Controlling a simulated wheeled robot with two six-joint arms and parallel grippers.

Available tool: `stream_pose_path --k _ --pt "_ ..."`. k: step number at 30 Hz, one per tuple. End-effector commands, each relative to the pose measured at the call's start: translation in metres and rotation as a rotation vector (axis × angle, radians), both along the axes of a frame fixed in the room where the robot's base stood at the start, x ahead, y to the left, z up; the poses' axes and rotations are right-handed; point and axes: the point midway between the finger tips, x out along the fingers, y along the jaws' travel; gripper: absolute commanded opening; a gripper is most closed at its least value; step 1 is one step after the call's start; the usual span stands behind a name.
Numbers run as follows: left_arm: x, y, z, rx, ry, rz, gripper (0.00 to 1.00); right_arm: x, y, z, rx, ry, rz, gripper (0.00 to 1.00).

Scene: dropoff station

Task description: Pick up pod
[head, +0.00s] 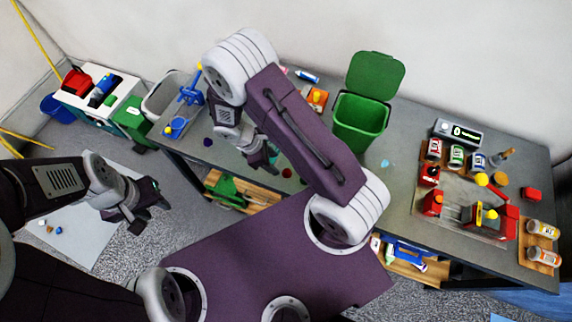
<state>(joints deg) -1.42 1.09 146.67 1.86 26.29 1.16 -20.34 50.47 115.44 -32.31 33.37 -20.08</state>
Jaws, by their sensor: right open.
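Several small coloured pieces that may be pods lie on the grey table: a dark blue piece (207,142), a red piece (287,173) and a light blue piece (385,163). I cannot tell which one is the pod. My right gripper (266,161) is open, pointing down over the table between the dark blue and red pieces. Its own arm hides part of the table behind it. I see nothing between its fingers. My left gripper (150,217) looks open and empty, in front of the table at the left, away from the pieces.
A green bin (361,121) with its lid raised stands at the table's back. A tray (460,205) with red containers and several bottles fill the right side. A grey bin (165,97) and blue tool (190,94) are at the left. The table around the light blue piece is clear.

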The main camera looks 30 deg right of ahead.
Motion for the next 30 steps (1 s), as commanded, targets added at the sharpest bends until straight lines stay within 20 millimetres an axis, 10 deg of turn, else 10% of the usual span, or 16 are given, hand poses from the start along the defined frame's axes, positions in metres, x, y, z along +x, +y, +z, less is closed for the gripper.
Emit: stream_pose_path --k 30 --pt "0.000 0.000 0.018 0.000 0.000 0.000 0.36 -0.011 -0.034 -0.082 0.001 -0.003 0.000 0.50"
